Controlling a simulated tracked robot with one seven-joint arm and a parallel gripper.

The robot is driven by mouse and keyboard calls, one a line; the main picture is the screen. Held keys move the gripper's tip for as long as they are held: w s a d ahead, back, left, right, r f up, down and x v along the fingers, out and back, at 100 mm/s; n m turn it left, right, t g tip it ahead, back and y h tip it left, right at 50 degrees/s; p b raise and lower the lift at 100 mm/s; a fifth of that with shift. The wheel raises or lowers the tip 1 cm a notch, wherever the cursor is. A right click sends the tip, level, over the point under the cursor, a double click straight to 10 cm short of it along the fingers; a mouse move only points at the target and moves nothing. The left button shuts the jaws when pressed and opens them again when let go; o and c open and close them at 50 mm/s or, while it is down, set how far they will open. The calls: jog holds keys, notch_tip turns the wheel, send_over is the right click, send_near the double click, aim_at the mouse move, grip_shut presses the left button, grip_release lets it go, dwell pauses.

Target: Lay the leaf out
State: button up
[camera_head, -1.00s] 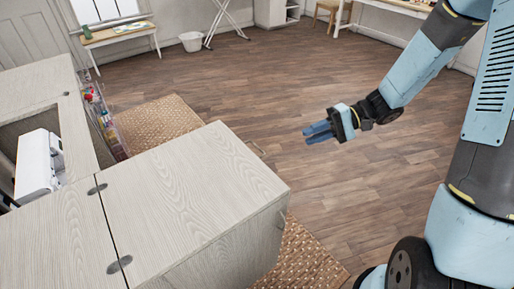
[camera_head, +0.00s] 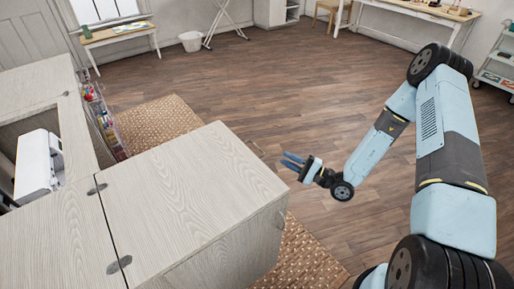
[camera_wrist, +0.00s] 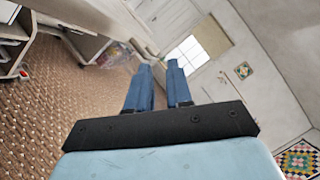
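The pale wood-grain sewing cabinet fills the lower left of the head view. A broad panel that looks like the leaf (camera_head: 190,190) lies level on its right part, joined along a seam by two dark round hinges (camera_head: 119,263). A white sewing machine (camera_head: 38,165) sits in the opening at the left. My gripper (camera_head: 292,161) is to the right of the panel, apart from it, its blue fingers pointing left. In the wrist view its fingers (camera_wrist: 158,66) are parted with nothing between them.
A woven rug (camera_head: 310,258) lies under and beside the cabinet. A clear holder with colourful items (camera_head: 105,120) hangs on the cabinet's far side. The wooden floor (camera_head: 250,85) beyond is open. A bench (camera_head: 120,34), a white bin (camera_head: 190,41) and a desk (camera_head: 420,12) stand far back.

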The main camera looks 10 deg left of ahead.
aim_at(257, 147)
jog(key=w+a, duration=0.1)
jog(key=a, duration=0.3)
jog(key=w+a+m+t, duration=0.1)
jog(key=w+a, duration=0.1)
jog(key=a, duration=0.2)
jog(key=w+a+f+m+t, duration=0.1)
jog(key=a, duration=0.4)
jog(key=shift+w+h, duration=0.3)
jog(key=shift+w, duration=0.1)
jog(key=shift+t, duration=0.4)
grip_shut()
